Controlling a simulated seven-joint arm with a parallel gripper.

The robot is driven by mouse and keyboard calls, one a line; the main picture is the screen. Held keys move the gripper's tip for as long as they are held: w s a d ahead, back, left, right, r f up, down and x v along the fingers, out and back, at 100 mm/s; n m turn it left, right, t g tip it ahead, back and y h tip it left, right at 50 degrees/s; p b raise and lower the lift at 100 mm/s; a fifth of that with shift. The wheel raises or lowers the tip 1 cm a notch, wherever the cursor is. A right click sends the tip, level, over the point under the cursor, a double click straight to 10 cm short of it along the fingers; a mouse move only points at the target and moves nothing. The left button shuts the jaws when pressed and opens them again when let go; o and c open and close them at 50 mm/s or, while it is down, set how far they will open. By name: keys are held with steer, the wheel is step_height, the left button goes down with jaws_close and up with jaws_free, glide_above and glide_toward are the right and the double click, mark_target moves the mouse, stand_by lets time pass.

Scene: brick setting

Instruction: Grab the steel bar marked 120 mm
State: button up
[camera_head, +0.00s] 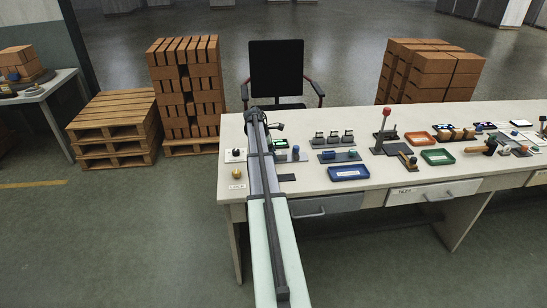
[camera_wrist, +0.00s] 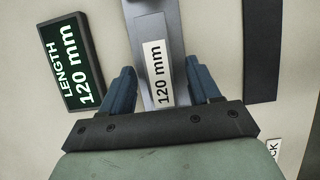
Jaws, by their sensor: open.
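The steel bar (camera_wrist: 150,22) is a flat grey piece with a white label reading "120 mm" in the wrist view. It runs up and down the picture and leaves it at the top. My gripper (camera_wrist: 160,66) is open, with one blue finger on each side of the bar. I cannot tell whether either finger touches it. Left of the bar is a dark display (camera_wrist: 72,62) reading "LENGTH 120 mm". In the head view my arm reaches over the left end of the workbench (camera_head: 385,175) and hides the bar.
A dark strip (camera_wrist: 262,50) lies right of the bar. A blue tray (camera_head: 349,173), a green tray (camera_head: 437,157) and a red-knobbed lever (camera_head: 387,112) stand further right on the bench. A black chair (camera_head: 276,70) and brick stacks (camera_head: 187,90) are behind.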

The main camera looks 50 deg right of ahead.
steer(key=shift+c, duration=0.2)
jaws_close()
stand_by(0.5)
